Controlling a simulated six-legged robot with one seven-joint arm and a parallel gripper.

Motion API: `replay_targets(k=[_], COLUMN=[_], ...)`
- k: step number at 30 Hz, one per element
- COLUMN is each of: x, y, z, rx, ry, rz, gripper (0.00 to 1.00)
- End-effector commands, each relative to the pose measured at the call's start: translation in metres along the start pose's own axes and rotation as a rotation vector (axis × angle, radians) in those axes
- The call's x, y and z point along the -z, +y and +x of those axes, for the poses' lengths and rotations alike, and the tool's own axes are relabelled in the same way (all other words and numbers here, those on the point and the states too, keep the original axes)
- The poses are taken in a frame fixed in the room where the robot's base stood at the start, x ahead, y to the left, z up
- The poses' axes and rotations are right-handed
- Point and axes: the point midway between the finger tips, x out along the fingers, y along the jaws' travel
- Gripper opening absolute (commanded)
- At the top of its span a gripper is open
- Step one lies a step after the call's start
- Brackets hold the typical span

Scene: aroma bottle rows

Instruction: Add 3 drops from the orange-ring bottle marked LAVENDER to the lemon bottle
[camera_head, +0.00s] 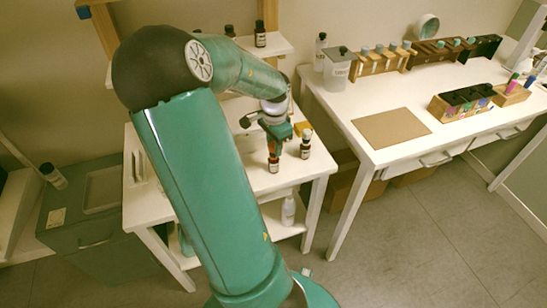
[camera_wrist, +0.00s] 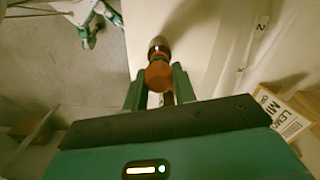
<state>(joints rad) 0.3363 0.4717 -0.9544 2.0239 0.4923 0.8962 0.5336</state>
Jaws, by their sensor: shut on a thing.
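A second dark bottle with a pale label (camera_head: 305,149) stands just to the right. Labels on both bottles are too small to read.
A yellow object (camera_head: 302,129) lies behind the second bottle. The long table (camera_head: 400,160) at right holds racks, a jar (camera_head: 338,68) and a brown mat (camera_head: 391,128). A shelf bottle (camera_head: 260,35) stands behind my arm.

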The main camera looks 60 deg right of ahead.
Motion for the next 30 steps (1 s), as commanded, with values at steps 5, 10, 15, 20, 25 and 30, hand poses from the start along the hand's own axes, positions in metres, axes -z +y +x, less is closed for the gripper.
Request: replay_targets(k=[5,10,15,20,25,30], x=[0.0,0.0,0.0,0.0,0.0,0.0], y=[0.0,0.0,0.0,-0.001,-0.001,-0.001], z=[0.0,0.0,0.0,-0.01,-0.029,-0.047], rx=[0.0,0.0,0.0,0.004,0.003,0.004], ry=[0.0,0.0,0.0,0.001,0.0,0.0], rz=[0.0,0.0,0.0,-0.001,-0.002,-0.001], gripper=[0.21,0.21,0.21,0.21,0.21,0.21])
